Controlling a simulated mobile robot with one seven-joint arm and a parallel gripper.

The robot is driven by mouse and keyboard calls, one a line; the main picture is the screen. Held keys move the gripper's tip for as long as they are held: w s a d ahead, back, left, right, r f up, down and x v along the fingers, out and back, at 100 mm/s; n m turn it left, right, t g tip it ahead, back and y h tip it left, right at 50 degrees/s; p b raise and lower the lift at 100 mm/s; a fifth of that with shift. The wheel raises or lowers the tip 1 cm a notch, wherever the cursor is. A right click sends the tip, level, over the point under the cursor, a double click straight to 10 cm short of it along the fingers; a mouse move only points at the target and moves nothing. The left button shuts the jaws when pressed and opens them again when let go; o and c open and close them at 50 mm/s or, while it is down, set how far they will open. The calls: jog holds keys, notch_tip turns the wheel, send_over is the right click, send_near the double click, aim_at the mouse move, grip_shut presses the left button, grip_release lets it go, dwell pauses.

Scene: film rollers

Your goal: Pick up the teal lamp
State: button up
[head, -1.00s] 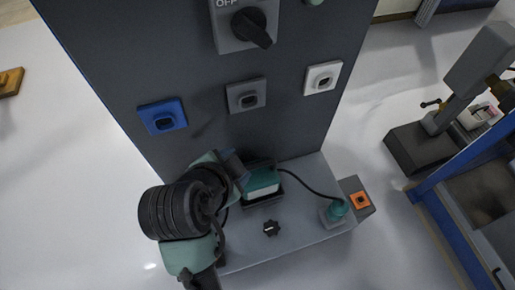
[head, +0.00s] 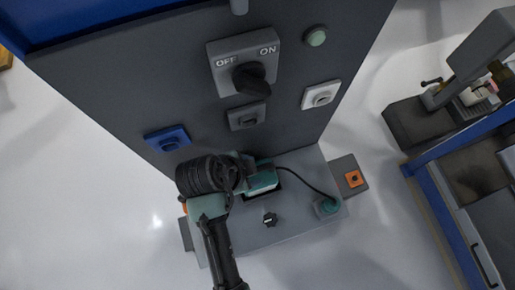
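The teal lamp (head: 262,181) appears to be the teal block with a pale lower edge, seated in a dark recess on the grey ledge of the panel. A black cable runs from it to a teal round fitting (head: 327,206) at the ledge's right. My gripper (head: 247,172) is at the lamp's left end, close to it or touching; I cannot tell which. My black and teal wrist hides most of the fingers and the lamp's left side, so whether they are open or shut does not show.
The upright dark panel (head: 130,90) bears an OFF/ON rotary switch (head: 248,78), a green button (head: 316,37), and blue (head: 167,139), grey (head: 247,116) and white (head: 321,95) sockets. A blue-framed bench (head: 432,195) is at right.

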aim_at(266, 168)
jog(key=shift+p+x, duration=0.65)
jog(key=shift+x, duration=2.05)
jog(key=shift+w, duration=0.1)
jog(key=shift+c, duration=0.4)
grip_shut()
jog(key=shift+w+r, duration=0.1)
